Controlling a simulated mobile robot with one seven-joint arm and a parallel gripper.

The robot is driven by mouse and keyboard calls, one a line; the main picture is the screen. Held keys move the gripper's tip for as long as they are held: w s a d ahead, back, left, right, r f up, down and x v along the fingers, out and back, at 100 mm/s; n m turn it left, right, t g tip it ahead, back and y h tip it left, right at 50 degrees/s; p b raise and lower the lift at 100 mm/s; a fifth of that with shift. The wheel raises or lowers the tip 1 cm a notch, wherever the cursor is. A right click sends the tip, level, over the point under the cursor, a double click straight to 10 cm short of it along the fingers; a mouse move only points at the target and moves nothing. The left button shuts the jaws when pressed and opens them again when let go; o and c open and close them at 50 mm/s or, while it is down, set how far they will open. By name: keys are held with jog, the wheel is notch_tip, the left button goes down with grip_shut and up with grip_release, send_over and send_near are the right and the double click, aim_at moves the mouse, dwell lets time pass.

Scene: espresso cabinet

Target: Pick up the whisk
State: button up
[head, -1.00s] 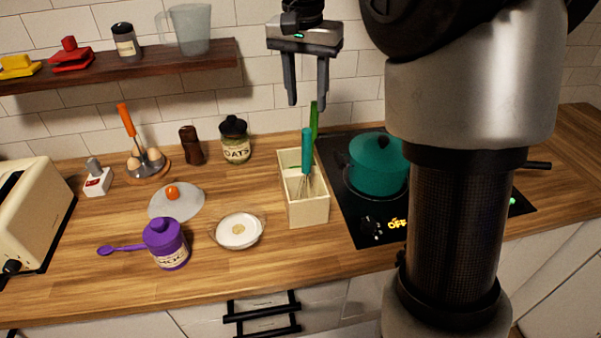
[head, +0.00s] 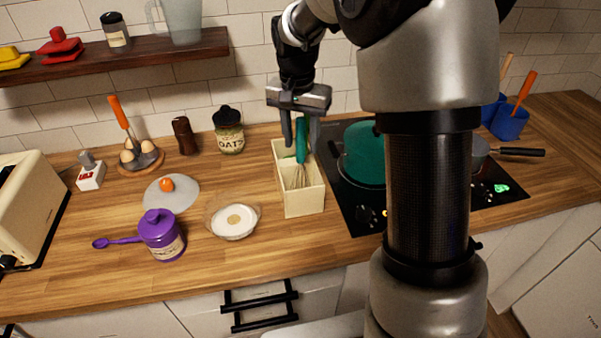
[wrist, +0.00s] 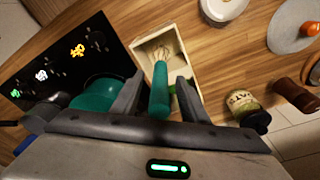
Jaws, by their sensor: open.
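The whisk (head: 301,140) has a teal handle and pale wires. It stands upright in a cream wooden box (head: 305,203) on the counter. My gripper (head: 300,142) is open, pointing down over the box, with one finger on each side of the whisk's handle. In the wrist view the whisk handle (wrist: 159,92) lies between the two open fingers (wrist: 158,98), apart from the right one; contact with the left one is unclear. The box also shows in the wrist view (wrist: 183,46), with the whisk's wires inside it.
A teal pot (head: 362,160) on the black cooktop (head: 352,214) stands close right of the box. The oats jar (head: 229,130) is behind left. A small bowl (head: 233,222) and purple jar (head: 161,236) stand left. The counter in front is clear.

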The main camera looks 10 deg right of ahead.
jog(key=shift+f, duration=0.25)
grip_shut()
jog(key=shift+r, duration=0.1)
